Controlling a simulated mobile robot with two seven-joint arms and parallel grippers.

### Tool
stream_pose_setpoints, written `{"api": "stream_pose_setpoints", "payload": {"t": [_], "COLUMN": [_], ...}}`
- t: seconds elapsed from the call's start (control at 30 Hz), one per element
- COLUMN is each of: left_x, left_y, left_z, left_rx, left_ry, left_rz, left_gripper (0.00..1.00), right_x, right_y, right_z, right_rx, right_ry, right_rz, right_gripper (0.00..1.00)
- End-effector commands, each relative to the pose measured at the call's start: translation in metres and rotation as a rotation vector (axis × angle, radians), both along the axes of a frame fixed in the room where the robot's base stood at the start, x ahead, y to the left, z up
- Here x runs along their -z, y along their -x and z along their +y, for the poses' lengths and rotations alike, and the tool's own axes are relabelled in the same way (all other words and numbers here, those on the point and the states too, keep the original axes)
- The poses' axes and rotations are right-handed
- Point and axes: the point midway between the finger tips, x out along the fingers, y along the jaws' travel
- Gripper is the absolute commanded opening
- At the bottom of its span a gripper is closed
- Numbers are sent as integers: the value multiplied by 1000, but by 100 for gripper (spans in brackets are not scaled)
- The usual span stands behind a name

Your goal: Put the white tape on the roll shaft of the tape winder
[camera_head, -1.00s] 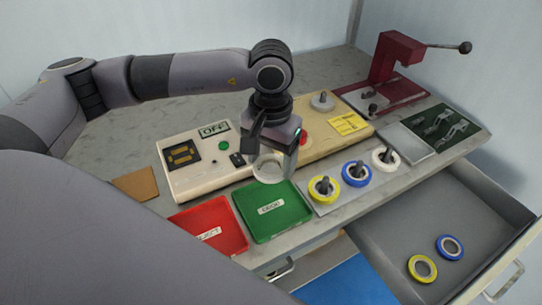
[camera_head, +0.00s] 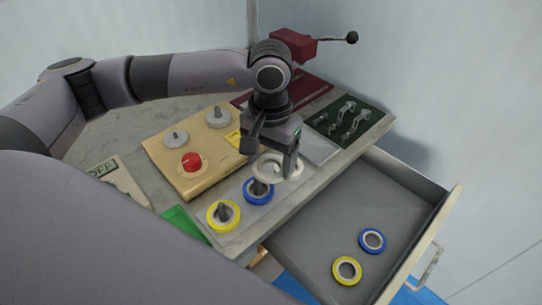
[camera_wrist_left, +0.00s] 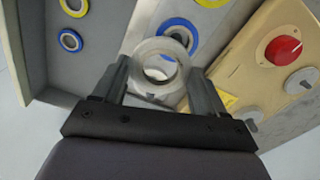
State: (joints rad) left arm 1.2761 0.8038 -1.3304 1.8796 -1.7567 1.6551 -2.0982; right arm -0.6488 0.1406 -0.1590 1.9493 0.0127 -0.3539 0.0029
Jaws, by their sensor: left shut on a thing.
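My left gripper (camera_head: 275,170) is shut on a pale, translucent-looking tape ring (camera_wrist_left: 142,64), held between its two fingers above the peg plate. The tape winder (camera_head: 166,155) is a beige block left of the gripper, with two grey upright shafts, one at the front (camera_head: 176,137) and one at the back (camera_head: 218,117). Both look bare. My right gripper is not in view.
A yellow tape (camera_head: 213,224) and a blue tape (camera_head: 252,198) sit on pegs. The open drawer (camera_head: 318,225) holds a blue ring (camera_head: 372,240) and a yellow ring (camera_head: 347,270). A red press (camera_head: 296,44) stands behind. The winder has a red knob (camera_head: 191,161).

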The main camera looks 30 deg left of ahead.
Motion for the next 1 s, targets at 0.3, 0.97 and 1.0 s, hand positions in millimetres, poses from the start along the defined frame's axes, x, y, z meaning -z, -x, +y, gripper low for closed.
{"api": "stream_pose_setpoints", "payload": {"t": [0.3, 0.97, 1.0], "left_x": [-9, -42, -43], "left_y": [-33, -109, -110], "left_z": [31, 188, 197], "left_rx": [-220, -1109, -1155], "left_ry": [-6, -5, -4], "left_rz": [-8, -12, -10], "left_gripper": [43, 43, 43], "right_x": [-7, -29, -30], "right_y": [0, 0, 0], "right_z": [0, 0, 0], "right_rx": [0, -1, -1], "right_ry": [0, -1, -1], "right_rz": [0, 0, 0], "right_gripper": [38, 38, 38]}}
